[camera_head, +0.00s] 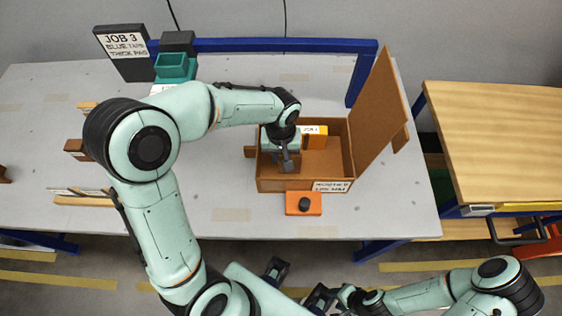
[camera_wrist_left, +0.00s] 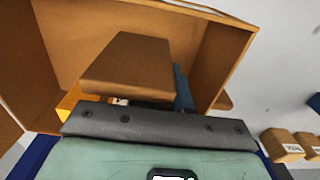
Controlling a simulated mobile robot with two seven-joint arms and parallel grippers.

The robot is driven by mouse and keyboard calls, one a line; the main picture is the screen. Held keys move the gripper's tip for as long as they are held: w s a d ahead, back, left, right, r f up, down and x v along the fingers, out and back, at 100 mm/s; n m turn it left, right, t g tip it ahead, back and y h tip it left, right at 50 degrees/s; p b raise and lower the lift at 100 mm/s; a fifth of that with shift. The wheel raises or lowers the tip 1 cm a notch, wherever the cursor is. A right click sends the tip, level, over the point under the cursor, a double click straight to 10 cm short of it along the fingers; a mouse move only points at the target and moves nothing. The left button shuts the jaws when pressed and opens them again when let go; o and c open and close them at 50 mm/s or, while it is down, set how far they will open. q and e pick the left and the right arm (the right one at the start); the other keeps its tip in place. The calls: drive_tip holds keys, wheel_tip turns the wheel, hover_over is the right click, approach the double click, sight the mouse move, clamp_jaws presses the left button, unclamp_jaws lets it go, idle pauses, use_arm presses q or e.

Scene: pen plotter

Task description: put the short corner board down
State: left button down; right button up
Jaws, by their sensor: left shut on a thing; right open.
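My left gripper (camera_head: 287,162) reaches down into the open brown box (camera_head: 331,171) on the grey table. It is shut on the short corner board (camera_wrist_left: 128,62), a plain brown piece that stands out beyond the jaws in the left wrist view. The box walls surround it in that view. In the head view my gripper largely hides the board, and I cannot tell whether it touches the box floor. A yellow-orange piece with a JOB 1 label (camera_head: 315,136) is in the box. My right gripper (camera_head: 320,298) is open and empty, low in front of the table.
The box's tall flap (camera_head: 374,118) stands up on its right. An orange block with a black knob (camera_head: 304,204) sits before the box. The table's right end is clear.

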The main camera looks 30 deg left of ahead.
use_arm(q)
drive_tip(key=shift+f, duration=2)
drive_tip(key=shift+f+b, duration=0.15)
drive_tip(key=shift+b, duration=0.2)
drive_tip(key=c, duration=1.1)
unclamp_jaws()
drive_tip(key=shift+r+p, duration=0.3)
drive_tip(key=shift+r, duration=0.05)
wheel_tip(320, 180, up, 12)
drive_tip(key=shift+f+p, duration=0.15)
drive_tip(key=shift+p, duration=0.45)
